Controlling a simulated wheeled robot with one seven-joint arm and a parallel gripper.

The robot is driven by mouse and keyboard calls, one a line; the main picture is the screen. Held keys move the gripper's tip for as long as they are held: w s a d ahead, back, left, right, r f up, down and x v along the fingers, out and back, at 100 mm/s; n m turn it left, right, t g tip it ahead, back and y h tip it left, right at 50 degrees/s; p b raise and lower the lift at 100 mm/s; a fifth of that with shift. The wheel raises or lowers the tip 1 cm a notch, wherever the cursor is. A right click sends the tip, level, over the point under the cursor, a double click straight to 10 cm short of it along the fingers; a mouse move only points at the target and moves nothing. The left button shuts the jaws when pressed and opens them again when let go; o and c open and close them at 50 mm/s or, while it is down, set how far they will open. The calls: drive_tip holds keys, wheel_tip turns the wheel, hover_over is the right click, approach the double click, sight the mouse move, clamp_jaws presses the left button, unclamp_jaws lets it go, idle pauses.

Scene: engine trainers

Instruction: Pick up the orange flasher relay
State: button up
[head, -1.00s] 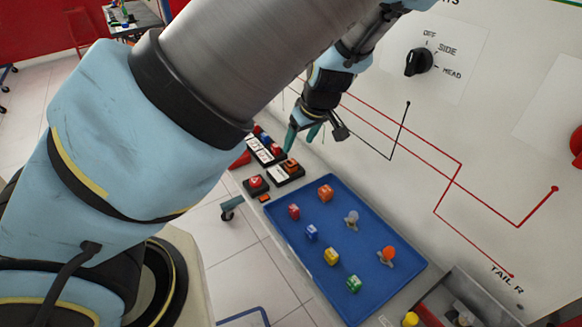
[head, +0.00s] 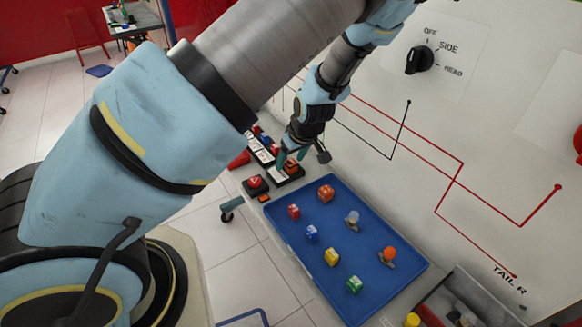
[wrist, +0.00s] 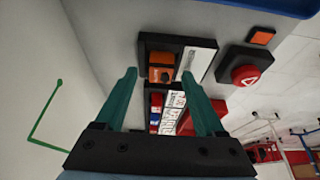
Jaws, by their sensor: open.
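An orange block with a dark front (wrist: 160,68) sits in a black holder beside a white label in the wrist view. In the head view this orange block (head: 291,166) is small and partly hidden by my gripper. My gripper (head: 291,158) is open and empty just above the holder. In the wrist view its two teal fingers (wrist: 159,75) point at the block, one on each side, apart from it. I cannot tell from lettering which orange block is the flasher relay.
The blue tray (head: 407,275) holds several coloured blocks and two bulbs. A red button on a black box (wrist: 245,75) and a small orange square (wrist: 262,37) are right of the holder in the wrist view. The white panel (head: 370,180) rises close behind my gripper.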

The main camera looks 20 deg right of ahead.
drive_tip(key=shift+c, duration=0.3)
clamp_jaws()
drive_tip(key=shift+r, duration=0.15)
wheel_tip(320, 180, up, 10)
drive_tip(key=p, duration=0.1)
wheel_tip(320, 180, up, 6)
drive_tip(key=p, duration=0.6)
hover_over(291, 163)
drive_tip(key=shift+w, duration=0.1)
idle(0.7)
